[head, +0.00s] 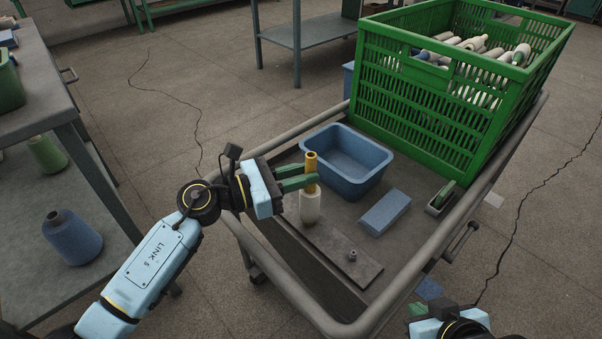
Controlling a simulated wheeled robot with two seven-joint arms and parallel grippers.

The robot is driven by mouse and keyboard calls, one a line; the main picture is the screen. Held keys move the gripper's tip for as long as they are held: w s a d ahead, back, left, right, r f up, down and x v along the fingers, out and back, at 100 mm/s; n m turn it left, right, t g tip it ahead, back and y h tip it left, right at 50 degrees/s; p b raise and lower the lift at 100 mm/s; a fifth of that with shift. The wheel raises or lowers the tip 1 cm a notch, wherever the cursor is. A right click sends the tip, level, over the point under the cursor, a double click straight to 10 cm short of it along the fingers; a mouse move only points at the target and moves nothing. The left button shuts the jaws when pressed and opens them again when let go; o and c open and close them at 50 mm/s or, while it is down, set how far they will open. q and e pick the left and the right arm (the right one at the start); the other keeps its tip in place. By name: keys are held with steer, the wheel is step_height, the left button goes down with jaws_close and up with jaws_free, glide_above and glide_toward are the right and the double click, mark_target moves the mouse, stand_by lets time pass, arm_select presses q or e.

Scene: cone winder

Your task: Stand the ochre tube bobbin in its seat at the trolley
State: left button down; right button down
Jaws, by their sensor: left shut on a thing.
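The ochre tube bobbin has an ochre tube (311,162) on top and a pale cream wound body (310,207) below. It is upright at the far left end of a flat dark plate (330,243) on the trolley. I cannot tell whether its base touches the plate, and any peg under it is hidden. My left gripper (308,178) is shut on the ochre tube, from the left. A short bare peg (352,255) stands at the plate's nearer end. My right gripper (418,309) is partly in view at the bottom edge; its jaw opening is unclear.
The trolley (270,273) has a raised tube rail. On it are an empty blue bin (345,180) behind the bobbin, a blue block (386,212), and a green crate (425,120) of bobbins. A table (30,75) with a lower shelf of cones stands left.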

arm_select(q)
steer(key=shift+f, duration=0.2)
stand_by(0.4)
steer(key=c, duration=1.2)
jaws_free()
steer(key=p+v, duration=0.1)
steer(key=v, duration=1.2)
steer(key=shift+s+a, duration=0.1)
steer(key=shift+a, duration=0.1)
